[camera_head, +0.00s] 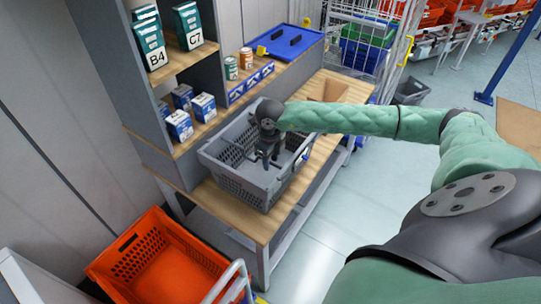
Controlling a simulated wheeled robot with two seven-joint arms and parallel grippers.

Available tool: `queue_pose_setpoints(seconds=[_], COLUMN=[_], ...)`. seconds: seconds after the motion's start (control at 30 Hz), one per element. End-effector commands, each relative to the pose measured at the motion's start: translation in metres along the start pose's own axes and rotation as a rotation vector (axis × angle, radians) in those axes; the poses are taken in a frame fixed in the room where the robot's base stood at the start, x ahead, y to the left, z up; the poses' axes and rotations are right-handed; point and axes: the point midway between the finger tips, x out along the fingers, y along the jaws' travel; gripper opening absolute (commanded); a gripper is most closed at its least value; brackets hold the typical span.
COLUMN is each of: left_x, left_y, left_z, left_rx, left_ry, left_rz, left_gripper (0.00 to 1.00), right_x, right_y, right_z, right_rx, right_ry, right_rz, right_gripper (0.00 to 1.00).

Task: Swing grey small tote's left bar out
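The grey small tote (232,182) stands on the wooden bench, next to the shelf unit. It has perforated walls and its top is open. My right gripper (267,163) reaches in from the right and points down over the inside of the tote. Its fingers are small and dark here, so I cannot tell whether they are open or shut, or whether they touch a bar. A dark line that may be a bar (233,145) shows at the tote's left side. A blue piece (306,154) shows on its right rim. My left gripper is not in view.
A shelf unit with boxes marked B4 (150,45) and C7 (188,26) stands left of the tote. An orange tote (165,262) sits low in front. Bare bench (232,220) shows in front.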

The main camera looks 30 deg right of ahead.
Motion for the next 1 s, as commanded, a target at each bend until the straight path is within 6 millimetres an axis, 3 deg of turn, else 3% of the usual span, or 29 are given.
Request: queue_pose_setpoints(seconds=[0.23,0.37,0.4,1.0], left_x=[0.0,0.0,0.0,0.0], left_y=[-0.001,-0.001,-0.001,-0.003], left_z=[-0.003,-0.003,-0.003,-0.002], left_rx=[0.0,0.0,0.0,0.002], left_ry=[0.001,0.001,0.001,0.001], left_rz=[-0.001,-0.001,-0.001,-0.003], left_gripper=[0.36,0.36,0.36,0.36], right_x=[0.001,0.001,0.0,-0.017], right_y=[0.0,0.0,0.0,-0.002], right_z=[0.0,0.0,0.0,0.0], right_rx=[0.0,0.0,0.0,0.0], right_ry=[0.0,0.0,0.0,0.0], right_rz=[0.0,0.0,0.0,0.0], right_gripper=[0.33,0.08,0.06,0.06])
